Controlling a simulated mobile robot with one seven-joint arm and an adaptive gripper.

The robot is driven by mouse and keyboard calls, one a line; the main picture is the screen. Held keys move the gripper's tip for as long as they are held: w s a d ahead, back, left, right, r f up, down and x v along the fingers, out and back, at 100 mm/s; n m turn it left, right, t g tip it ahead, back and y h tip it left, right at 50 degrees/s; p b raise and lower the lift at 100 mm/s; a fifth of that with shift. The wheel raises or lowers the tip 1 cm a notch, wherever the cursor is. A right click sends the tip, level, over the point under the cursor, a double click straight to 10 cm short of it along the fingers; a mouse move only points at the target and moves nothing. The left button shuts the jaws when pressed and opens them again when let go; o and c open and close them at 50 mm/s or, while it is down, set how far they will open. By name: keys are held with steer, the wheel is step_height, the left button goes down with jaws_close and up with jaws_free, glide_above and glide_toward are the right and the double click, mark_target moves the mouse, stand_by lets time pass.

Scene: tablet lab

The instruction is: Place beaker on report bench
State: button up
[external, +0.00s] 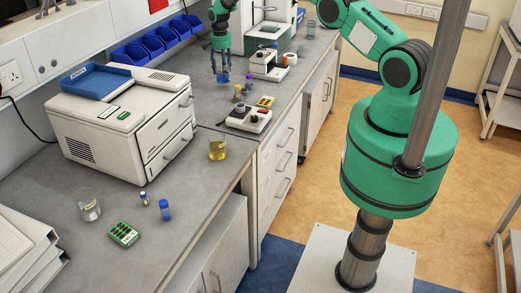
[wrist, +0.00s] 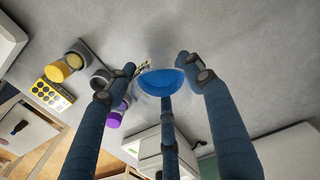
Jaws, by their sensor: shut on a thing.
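My gripper (external: 222,76) is over the far part of the long grey bench, its fingers pointing down. It is shut on a clear beaker with blue liquid (external: 224,80). In the wrist view the beaker (wrist: 160,82) sits between the dark fingers of my gripper (wrist: 157,72). I cannot tell whether its base touches the bench. A beaker with yellow liquid (external: 217,151) and a clear beaker with pale contents (external: 89,211) stand on the near grey bench (external: 120,265). No label shows which surface is the report bench.
Yellow-topped (external: 238,94) and purple-topped (external: 248,83) containers stand close beside the held beaker. A yellow block (external: 265,102) and white instruments (external: 248,119) (external: 270,67) are nearby. A large white machine (external: 110,130) fills the near bench's back.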

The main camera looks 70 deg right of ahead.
steer(key=shift+f, duration=1.65)
steer(key=shift+f, duration=0.15)
steer(key=o, duration=1.3)
steer(key=shift+o, duration=0.2)
step_height(320, 180, up, 12)
steer(key=b, duration=0.1)
steer(key=shift+r, duration=0.2)
